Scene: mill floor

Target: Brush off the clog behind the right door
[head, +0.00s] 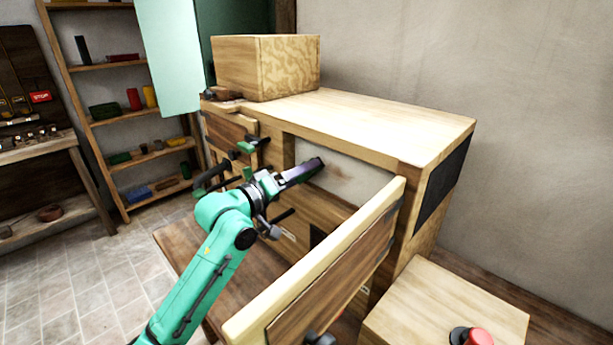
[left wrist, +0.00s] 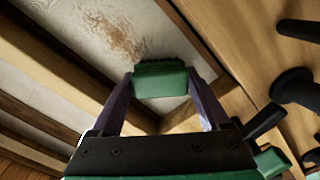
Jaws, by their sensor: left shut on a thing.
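My left gripper (head: 312,166) reaches into the opening behind the right door (head: 325,275), which stands open toward me. In the left wrist view my left gripper (left wrist: 160,90) is shut on a green brush (left wrist: 160,79), held between its two dark fingers. The clog (left wrist: 118,38) is a patch of brown specks on a pale panel (left wrist: 70,45), just beyond the brush and to its upper left. In the head view the clog (head: 340,172) is a faint brown smear right of the fingertips. Contact between brush and panel is unclear. My right gripper is out of view.
The wooden cabinet (head: 385,115) carries a wooden box (head: 275,68) on top. A red button (head: 478,337) sits on a low wooden box (head: 445,300) at front right. Shelves (head: 120,122) stand at the left. Black handles (left wrist: 295,88) stick out at right in the wrist view.

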